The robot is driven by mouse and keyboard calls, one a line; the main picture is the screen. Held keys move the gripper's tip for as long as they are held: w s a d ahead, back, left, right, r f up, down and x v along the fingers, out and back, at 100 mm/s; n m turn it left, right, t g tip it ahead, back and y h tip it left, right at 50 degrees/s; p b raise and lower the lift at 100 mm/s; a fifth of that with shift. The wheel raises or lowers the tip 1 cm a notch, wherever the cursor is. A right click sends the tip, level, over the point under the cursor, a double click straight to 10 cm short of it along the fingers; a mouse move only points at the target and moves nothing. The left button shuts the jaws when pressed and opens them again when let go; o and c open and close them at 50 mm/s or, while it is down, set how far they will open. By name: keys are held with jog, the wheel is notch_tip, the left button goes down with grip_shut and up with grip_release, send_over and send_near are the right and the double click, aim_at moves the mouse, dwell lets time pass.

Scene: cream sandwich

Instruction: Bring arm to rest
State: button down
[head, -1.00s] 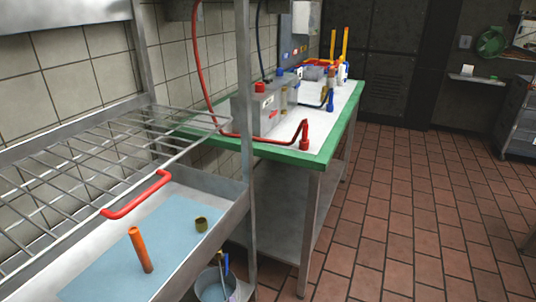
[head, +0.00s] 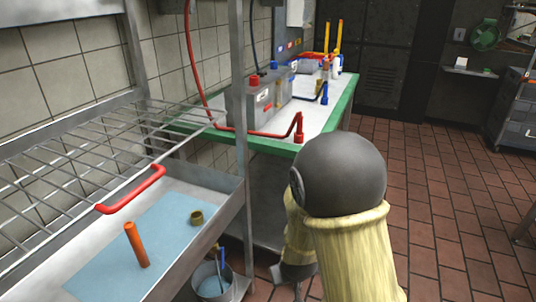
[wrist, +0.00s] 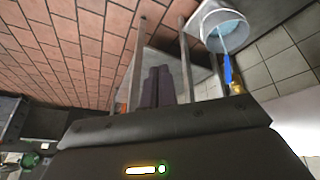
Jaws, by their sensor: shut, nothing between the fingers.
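My arm, with a dark round joint and a cream-sleeved link, rises at the lower middle of the head view, in front of the green-edged table (head: 272,147). My gripper (wrist: 158,84) shows in the wrist view as two dark fingers side by side, shut and empty. The wrist view is turned over, with the floor at the top left. In the head view the gripper is largely hidden by my arm.
A steel rack with a red handle (head: 131,190) stands over a tray holding an orange cylinder (head: 136,245) and a small olive ring (head: 197,218). A bucket (head: 211,279) stands below, also in the wrist view (wrist: 224,28). Tiled floor (head: 440,220) is open at right.

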jog(key=s+d+r+m+g, duration=0.3)
jog(key=s+d+r, duration=0.7)
jog(key=s, duration=0.1)
notch_tip(320, 180, up, 28)
jog(key=p, duration=2.8)
jog(key=shift+a, duration=0.35)
jog(key=shift+w+f, duration=0.1)
